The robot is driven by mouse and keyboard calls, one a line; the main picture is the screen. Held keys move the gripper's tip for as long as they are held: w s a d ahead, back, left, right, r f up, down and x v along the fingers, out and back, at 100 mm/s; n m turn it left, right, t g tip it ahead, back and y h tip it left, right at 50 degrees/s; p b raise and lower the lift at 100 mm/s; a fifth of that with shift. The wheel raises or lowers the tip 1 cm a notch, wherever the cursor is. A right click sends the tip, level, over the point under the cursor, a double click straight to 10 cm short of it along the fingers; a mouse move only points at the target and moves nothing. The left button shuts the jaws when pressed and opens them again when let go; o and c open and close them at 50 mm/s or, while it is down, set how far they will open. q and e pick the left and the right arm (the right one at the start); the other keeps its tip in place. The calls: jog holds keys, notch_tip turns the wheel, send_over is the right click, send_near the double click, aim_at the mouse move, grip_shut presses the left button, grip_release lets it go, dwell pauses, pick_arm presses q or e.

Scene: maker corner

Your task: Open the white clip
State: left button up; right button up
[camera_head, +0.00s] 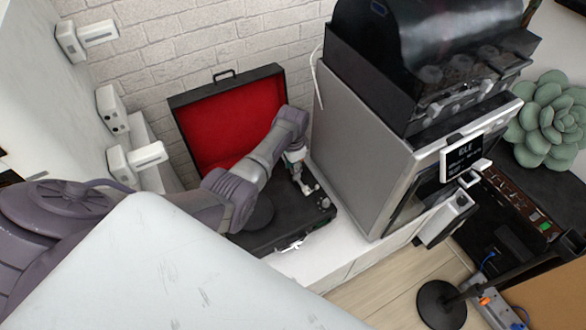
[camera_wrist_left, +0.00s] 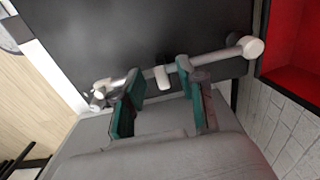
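A black case (camera_head: 262,222) with a raised, red-lined part (camera_head: 228,125) lies on the white counter. My left gripper (camera_head: 303,180) is over its right end, pointing down. A white piece (camera_head: 290,245) sits at the case's front edge. In the left wrist view, a white bar with a round end (camera_wrist_left: 250,47) and a short peg (camera_wrist_left: 163,77) lies across the dark surface. I cannot tell surely which white piece is the clip. My left gripper's green fingers (camera_wrist_left: 157,98) are apart, on either side of the peg, with nothing visibly held. My right gripper is not in view.
A large grey and black machine (camera_head: 370,150) stands close to the right of the case. White fixtures (camera_head: 112,108) are on the left wall. A brick wall (camera_head: 205,45) is behind. A black stand (camera_head: 440,303) is on the floor at lower right.

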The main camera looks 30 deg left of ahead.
pick_arm(q)
grip_shut()
jog(key=g+b, duration=0.1)
jog(key=g+y+b, duration=0.1)
jog(key=b, duration=0.1)
jog(key=shift+w+d+f, duration=0.2)
jog(key=shift+w, duration=0.1)
jog(key=shift+r+b, duration=0.25)
jog(key=shift+b, duration=0.25)
jog(key=shift+r, duration=0.1)
grip_release()
